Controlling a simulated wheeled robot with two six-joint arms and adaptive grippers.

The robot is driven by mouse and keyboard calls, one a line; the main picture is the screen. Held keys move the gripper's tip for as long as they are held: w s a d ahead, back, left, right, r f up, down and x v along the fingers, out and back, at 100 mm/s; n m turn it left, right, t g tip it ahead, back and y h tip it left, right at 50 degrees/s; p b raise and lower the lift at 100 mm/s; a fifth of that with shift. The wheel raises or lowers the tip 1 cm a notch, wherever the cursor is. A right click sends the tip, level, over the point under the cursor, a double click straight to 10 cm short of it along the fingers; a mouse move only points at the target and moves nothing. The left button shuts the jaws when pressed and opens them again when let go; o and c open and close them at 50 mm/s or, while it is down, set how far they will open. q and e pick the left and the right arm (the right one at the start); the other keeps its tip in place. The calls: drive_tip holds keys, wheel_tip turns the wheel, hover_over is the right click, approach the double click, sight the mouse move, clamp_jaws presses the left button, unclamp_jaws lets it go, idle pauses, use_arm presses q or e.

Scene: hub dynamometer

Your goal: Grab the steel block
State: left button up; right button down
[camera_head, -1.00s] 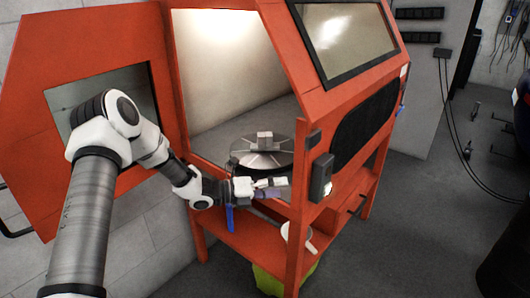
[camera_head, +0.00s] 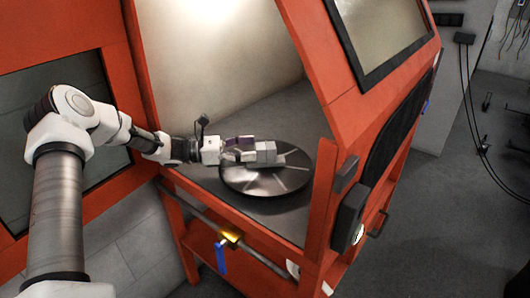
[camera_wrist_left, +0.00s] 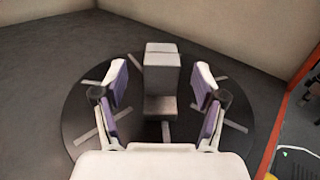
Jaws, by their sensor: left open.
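The steel block (camera_head: 267,154) is a grey block standing near the middle of a round dark metal disc (camera_head: 265,186) inside the orange cabinet. My left gripper (camera_head: 246,150) reaches in from the left, with its fingers close to the block. In the left wrist view the block (camera_wrist_left: 161,76) stands between the two purple-padded fingers of my left gripper (camera_wrist_left: 160,84). The fingers are open, with a gap visible on each side of the block. The finger on the far side is partly hidden in the head view. My right gripper is not in view.
The orange cabinet frame (camera_head: 318,210) surrounds the opening, with a post to the right of the disc. A valve with a blue handle (camera_head: 221,258) is below the opening's front edge. The grey cabinet floor (camera_head: 290,118) behind the disc is clear.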

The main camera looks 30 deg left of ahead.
sight(266, 145)
use_arm(q)
drive_tip(key=x, duration=0.5)
drive_tip(key=shift+d, duration=0.1)
drive_tip(key=shift+r, duration=0.1)
clamp_jaws()
